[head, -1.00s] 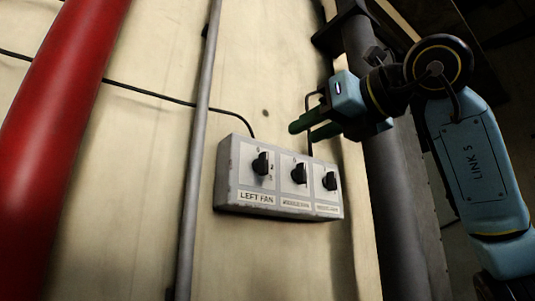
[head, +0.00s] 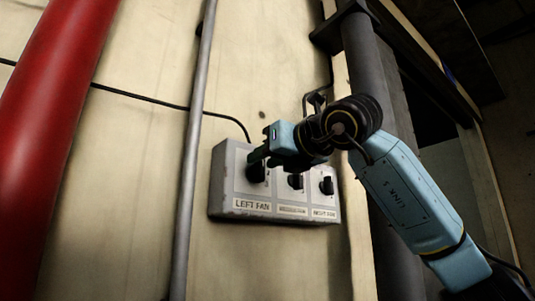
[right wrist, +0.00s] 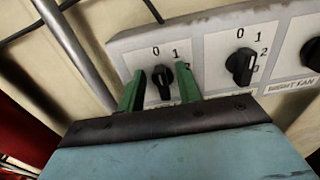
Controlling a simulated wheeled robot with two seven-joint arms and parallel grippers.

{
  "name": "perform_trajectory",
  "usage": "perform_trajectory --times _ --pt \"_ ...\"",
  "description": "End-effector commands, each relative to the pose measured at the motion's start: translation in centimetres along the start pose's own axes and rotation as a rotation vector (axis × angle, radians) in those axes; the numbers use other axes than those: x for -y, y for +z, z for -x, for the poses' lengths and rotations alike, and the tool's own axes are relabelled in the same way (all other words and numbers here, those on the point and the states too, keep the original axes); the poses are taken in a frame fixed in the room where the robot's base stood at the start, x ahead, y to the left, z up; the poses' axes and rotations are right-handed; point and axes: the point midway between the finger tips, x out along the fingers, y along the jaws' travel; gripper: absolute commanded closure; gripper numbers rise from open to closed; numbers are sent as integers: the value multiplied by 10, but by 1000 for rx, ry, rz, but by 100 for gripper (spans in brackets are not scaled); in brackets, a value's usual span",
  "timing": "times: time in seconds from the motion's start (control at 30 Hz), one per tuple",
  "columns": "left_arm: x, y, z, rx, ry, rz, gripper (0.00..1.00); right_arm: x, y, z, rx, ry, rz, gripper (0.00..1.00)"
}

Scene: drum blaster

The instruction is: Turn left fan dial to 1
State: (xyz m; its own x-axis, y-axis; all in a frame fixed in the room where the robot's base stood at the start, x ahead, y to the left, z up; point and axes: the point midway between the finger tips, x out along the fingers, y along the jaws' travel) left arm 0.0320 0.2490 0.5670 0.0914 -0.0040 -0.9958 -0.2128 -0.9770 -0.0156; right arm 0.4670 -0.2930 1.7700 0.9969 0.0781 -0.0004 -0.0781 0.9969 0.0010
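The left fan dial (head: 256,173) is a black knob above the "LEFT FAN" label on a grey control box (head: 225,195). It also shows in the right wrist view (right wrist: 161,78), with 0 above it and 1 to its upper right; the lower marks are partly hidden by a finger. Its exact setting is hard to tell. My right gripper (right wrist: 160,70) is open, with one green finger on each side of the knob and small gaps visible. In the head view my right gripper (head: 258,157) covers the upper part of the dial. My left gripper is not in view.
A middle dial (head: 295,181) and a right fan dial (head: 326,186) sit close by on the same box. A thin grey pipe (head: 194,150) runs left of the box, a red pipe (head: 60,110) farther left, and a dark post (head: 366,100) to the right.

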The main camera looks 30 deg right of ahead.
Motion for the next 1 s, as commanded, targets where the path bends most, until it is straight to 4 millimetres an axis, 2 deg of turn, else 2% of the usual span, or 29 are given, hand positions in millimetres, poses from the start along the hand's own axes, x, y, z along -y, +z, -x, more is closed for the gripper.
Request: perform_trajectory --times 0.27,0.53,0.77,1.0 --pt "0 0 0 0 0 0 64 0 0 -2 0 0 0 65" --pt "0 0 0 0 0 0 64 0 0 -1 0 0 0 100" --pt "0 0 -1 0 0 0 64 0 0 -1 0 0 -7 100" --pt "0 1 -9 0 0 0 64 2 -2 -1 -1 0 -88 100"
